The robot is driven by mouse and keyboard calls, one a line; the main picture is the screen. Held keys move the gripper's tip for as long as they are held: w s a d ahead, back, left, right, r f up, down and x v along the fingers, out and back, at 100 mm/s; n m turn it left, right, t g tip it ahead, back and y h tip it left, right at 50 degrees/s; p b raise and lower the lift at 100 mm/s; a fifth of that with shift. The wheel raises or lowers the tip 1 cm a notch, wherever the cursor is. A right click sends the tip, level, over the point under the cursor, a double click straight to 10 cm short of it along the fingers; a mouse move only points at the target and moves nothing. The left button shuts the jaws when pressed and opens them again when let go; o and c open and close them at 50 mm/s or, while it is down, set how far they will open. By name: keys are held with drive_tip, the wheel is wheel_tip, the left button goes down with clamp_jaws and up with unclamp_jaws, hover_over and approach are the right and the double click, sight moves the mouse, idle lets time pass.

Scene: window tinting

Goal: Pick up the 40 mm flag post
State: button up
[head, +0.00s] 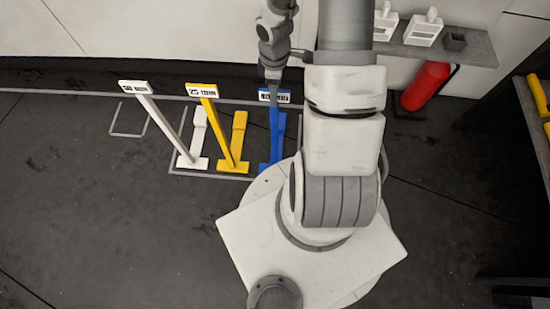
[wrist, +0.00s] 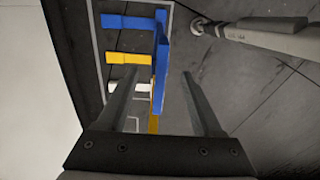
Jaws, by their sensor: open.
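Three flag posts stand on the floor, each with a label plate on top: a white one (head: 165,126), a yellow one (head: 222,130) and a blue one (head: 275,135). The label print is too small to read surely, and the blue label is partly covered by my gripper (head: 272,88). My gripper is open and points down at the top of the blue post. In the wrist view the blue post (wrist: 161,58) shows between the two fingers of my gripper (wrist: 161,74); I cannot tell whether they touch it. Yellow (wrist: 128,58) and white (wrist: 115,87) parts show beyond.
A pale floor outline surrounds the posts, and an empty marked square (head: 130,118) lies left of them. A wall stands close behind. A red fire extinguisher (head: 426,86) and a grey shelf (head: 465,45) with white items are at the right. The floor at left is clear.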

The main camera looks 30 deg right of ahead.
wheel_tip(320, 180, down, 5)
drive_tip(key=shift+r+b, duration=0.1)
drive_tip(key=shift+b, duration=0.95)
drive_tip(key=shift+r, duration=0.1)
clamp_jaws()
drive_tip(key=shift+w, duration=0.1)
